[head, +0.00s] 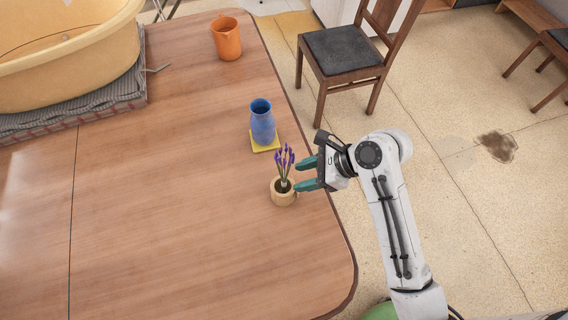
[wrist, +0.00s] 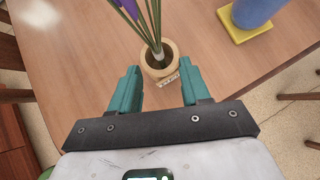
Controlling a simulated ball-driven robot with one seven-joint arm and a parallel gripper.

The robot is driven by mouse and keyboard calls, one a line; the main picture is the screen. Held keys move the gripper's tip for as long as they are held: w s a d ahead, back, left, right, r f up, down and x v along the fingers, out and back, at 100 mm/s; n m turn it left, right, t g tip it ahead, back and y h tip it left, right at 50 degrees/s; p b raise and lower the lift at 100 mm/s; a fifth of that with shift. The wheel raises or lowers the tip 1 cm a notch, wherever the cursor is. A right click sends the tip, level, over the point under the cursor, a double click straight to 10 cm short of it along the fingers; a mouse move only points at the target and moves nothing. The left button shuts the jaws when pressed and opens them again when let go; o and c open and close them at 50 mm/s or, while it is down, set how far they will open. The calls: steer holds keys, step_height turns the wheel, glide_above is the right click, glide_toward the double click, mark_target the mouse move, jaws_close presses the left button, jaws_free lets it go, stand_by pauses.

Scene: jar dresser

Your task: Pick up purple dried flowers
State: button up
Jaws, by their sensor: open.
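The purple dried flowers (head: 284,160) stand upright in a small tan pot (head: 283,193) near the right edge of the wooden table. In the wrist view their green stems (wrist: 143,24) rise from the pot (wrist: 159,68) and run out at the top. My gripper (head: 302,174) is open, with its teal fingers pointing left at the flowers, just to their right. In the wrist view my gripper (wrist: 158,88) has one finger on each side of the pot's line, with nothing between the fingertips. I cannot tell whether a finger touches the pot.
A blue vase (head: 262,122) stands on a yellow square mat (head: 255,147) just behind the flowers. An orange mug (head: 227,40) is farther back. A large yellow tub (head: 75,65) sits at the back left. The table (head: 150,220) is clear to the left and front. A chair (head: 345,52) stands beyond the table's right edge.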

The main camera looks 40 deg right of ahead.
mark_target(291, 180)
steer(key=x, duration=0.4)
steer(key=shift+a+f, duration=0.15)
steer(key=shift+a, duration=0.1)
jaws_close()
